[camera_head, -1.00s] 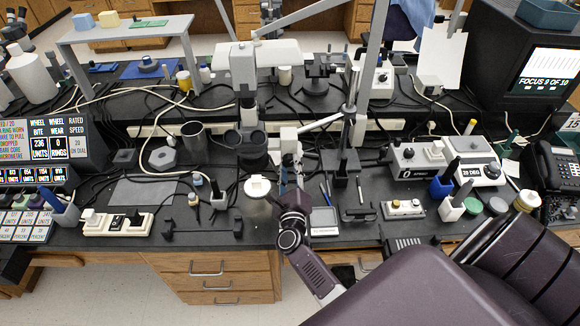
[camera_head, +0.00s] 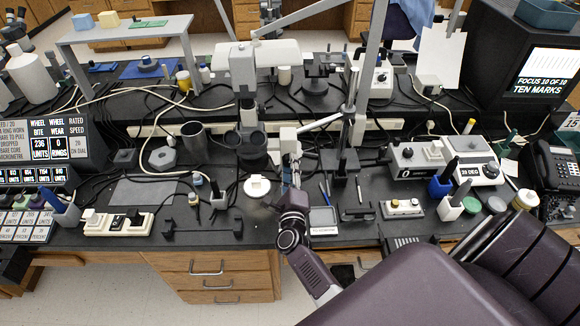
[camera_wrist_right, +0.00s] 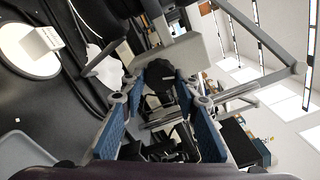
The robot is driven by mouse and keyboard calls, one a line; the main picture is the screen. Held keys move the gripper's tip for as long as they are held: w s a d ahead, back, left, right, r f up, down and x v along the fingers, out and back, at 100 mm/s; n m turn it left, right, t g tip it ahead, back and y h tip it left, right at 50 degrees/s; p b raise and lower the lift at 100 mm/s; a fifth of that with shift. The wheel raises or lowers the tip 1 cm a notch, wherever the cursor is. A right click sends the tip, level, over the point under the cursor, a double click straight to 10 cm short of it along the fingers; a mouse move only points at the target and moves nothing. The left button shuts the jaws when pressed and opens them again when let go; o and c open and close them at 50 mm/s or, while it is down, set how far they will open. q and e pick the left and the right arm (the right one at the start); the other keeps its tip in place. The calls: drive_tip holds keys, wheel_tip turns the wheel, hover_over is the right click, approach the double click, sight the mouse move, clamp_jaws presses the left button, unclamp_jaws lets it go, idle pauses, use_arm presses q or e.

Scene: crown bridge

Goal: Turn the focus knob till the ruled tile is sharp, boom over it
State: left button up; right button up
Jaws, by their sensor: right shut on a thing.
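The ruled tile, a small pale block (camera_wrist_right: 45,40), lies on a round white stage plate (camera_head: 256,187). The stage plate also shows in the right wrist view (camera_wrist_right: 25,65). The boom microscope (camera_head: 243,75) stands just behind it, with dark eyepieces (camera_head: 252,146). My fingers partly hide the knob. The monitor (camera_head: 541,77) reads FOCUS 10 OF 10, TEN MARKS. My left gripper is out of view.
Cables cross the crowded black bench. A grey mat (camera_head: 143,191) lies bare at the left.

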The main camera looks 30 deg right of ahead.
drive_tip(key=shift+a, duration=0.1)
drive_tip(key=o, duration=1.1)
drive_tip(key=v, duration=0.7)
drive_tip(key=shift+s+a, duration=0.15)
drive_tip(key=shift+s, duration=0.05)
